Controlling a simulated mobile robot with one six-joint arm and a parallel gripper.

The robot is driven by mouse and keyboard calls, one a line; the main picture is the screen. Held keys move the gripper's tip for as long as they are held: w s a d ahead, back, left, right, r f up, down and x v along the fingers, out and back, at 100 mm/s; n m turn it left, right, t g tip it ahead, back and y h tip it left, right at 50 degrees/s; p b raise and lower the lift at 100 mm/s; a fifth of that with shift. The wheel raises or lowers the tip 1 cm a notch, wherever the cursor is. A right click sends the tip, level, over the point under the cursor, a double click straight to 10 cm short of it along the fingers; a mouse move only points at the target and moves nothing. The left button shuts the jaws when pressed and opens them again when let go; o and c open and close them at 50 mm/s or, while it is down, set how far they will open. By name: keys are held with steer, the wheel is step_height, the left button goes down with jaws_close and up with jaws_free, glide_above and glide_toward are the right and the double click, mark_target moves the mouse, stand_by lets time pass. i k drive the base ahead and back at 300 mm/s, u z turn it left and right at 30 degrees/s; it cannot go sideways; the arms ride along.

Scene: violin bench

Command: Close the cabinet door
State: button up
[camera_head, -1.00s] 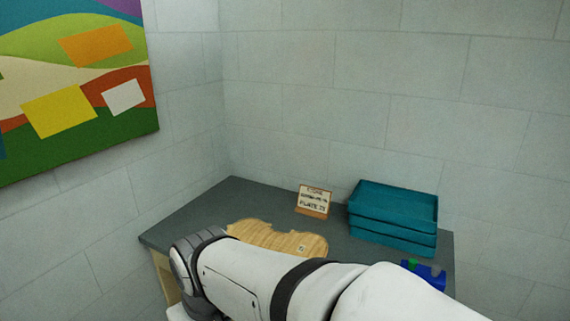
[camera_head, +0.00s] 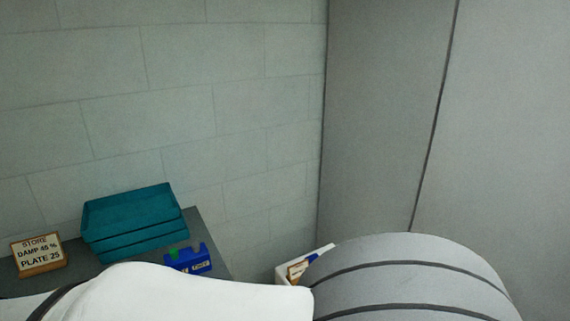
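Tall grey panels (camera_head: 385,110) fill the right of the view and look like the cabinet. A dark, slanting seam (camera_head: 437,115) runs down between two of its flat faces. I cannot tell which face is the door, or whether it stands open or shut. No handle shows. The lower part is hidden behind my own arm, which crosses the bottom of the view. My gripper is out of view.
A dark grey bench (camera_head: 205,225) at the lower left holds stacked teal trays (camera_head: 135,222), a small sign (camera_head: 38,254) and a blue holder (camera_head: 188,260). A white bin (camera_head: 283,272) with items stands between the bench and the grey panels, partly hidden by my arm.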

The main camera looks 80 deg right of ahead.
mark_target(496, 185)
steer(key=z, duration=4.2)
steer(key=k, duration=0.65)
steer(key=u, duration=0.05)
steer(key=i, duration=1.45)
steer(key=z, duration=0.55)
